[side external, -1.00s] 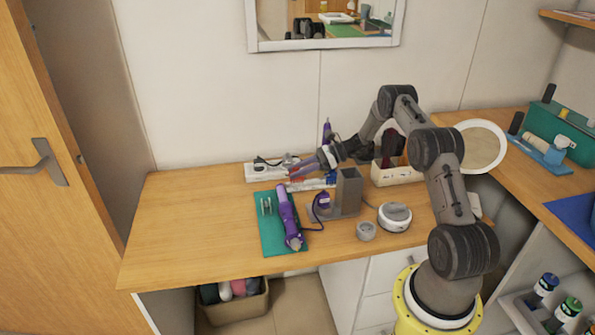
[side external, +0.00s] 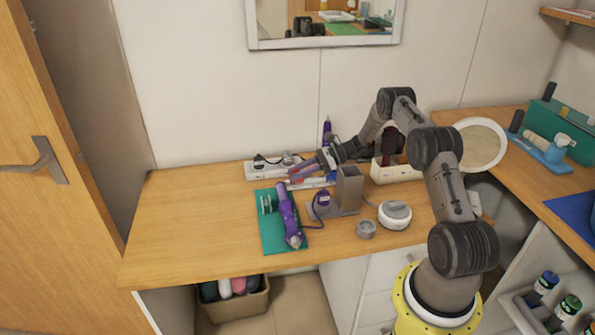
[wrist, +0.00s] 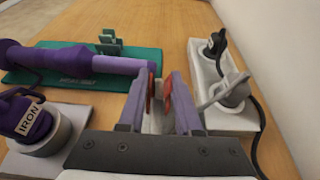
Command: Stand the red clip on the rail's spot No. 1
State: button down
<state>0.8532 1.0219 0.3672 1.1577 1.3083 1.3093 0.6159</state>
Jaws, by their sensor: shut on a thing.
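My gripper (wrist: 159,90) has purple fingers, shut with a small gap between them. Red parts that look like the red clip (wrist: 168,92) show between the fingertips in the wrist view, beside a pale piece. The fingers hide much of the clip, and its exact tilt is unclear. In the side view my gripper (side external: 293,172) is low over the back of the table. A pale strip with red and blue marks (side external: 313,183), which may be the rail, lies below the fingers. I cannot read spot No. 1 or tell whether the clip touches the strip.
A purple iron (side external: 287,215) lies on a green mat (side external: 272,240), with green upright prongs (wrist: 108,43) beside it. A white power strip (wrist: 228,118) with plugs and a black cord is close on the wall side. A grey holder (side external: 349,188) stands right. The table's left is clear.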

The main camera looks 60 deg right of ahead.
jog(key=shift+f, duration=0.15)
jog(key=c, duration=0.5)
grip_release()
jog(key=shift+f, duration=0.15)
jog(key=shift+s+d, duration=0.25)
jog(key=v, duration=0.2)
jog(key=shift+s+d+r, duration=0.15)
jog(key=shift+d+r, duration=0.05)
jog(key=shift+r, duration=0.15)
notch_tip(320, 180, up, 7)
jog(key=shift+a+r, duration=0.1)
